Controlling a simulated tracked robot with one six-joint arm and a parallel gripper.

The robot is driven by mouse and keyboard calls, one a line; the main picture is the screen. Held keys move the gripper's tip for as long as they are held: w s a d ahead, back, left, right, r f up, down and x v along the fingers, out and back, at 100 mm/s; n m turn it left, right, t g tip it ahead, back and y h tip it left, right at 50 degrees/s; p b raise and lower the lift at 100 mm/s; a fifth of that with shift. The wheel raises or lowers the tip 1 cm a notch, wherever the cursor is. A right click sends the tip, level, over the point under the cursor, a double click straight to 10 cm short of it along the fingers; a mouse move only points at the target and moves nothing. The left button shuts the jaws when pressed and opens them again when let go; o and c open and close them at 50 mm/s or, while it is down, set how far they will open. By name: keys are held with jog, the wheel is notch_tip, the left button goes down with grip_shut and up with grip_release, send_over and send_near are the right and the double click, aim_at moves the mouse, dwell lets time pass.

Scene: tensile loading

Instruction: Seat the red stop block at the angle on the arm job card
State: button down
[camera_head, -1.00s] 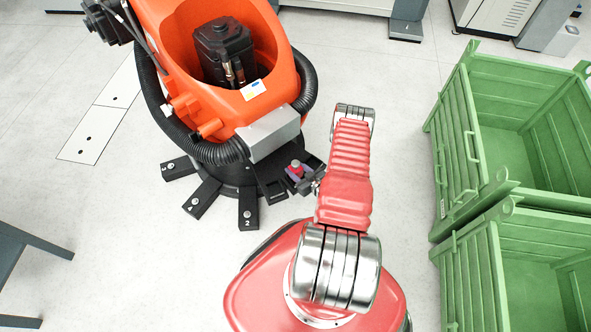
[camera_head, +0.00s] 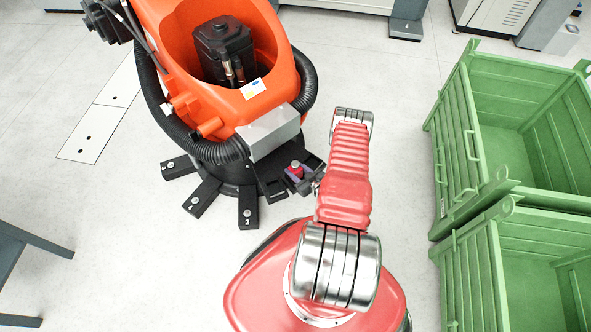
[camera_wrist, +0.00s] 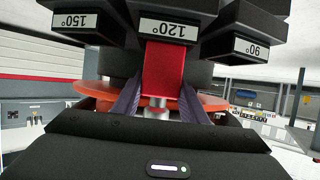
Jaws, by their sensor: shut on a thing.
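The red stop block (camera_wrist: 164,68) is between the two fingers of my gripper (camera_wrist: 160,105), which is shut on it. In the wrist view its upper end meets the dark base part behind the 120° label (camera_wrist: 166,29); I cannot tell whether it is fully seated. The 150° label (camera_wrist: 73,21) and 90° label (camera_wrist: 250,47) sit on the neighbouring blocks. In the head view the red block (camera_head: 296,166) shows small at the foot of the orange arm (camera_head: 240,110). A small card (camera_head: 252,89) is on the orange arm, too small to read.
Black numbered stop arms (camera_head: 248,207) stick out around the orange arm's base. Green crates (camera_head: 480,190) stand on the right. A dark table edge (camera_head: 30,240) is at the left.

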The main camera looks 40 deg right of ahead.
jog(key=shift+d+f, duration=0.1)
jog(key=shift+f, duration=0.9)
dwell(0.4)
jog(key=c, duration=1.4)
grip_release()
jog(key=o, duration=0.4)
jog(key=shift+f, duration=0.1)
jog(key=shift+s, duration=0.1)
jog(key=v, duration=1.3)
jog(key=shift+s, duration=0.3)
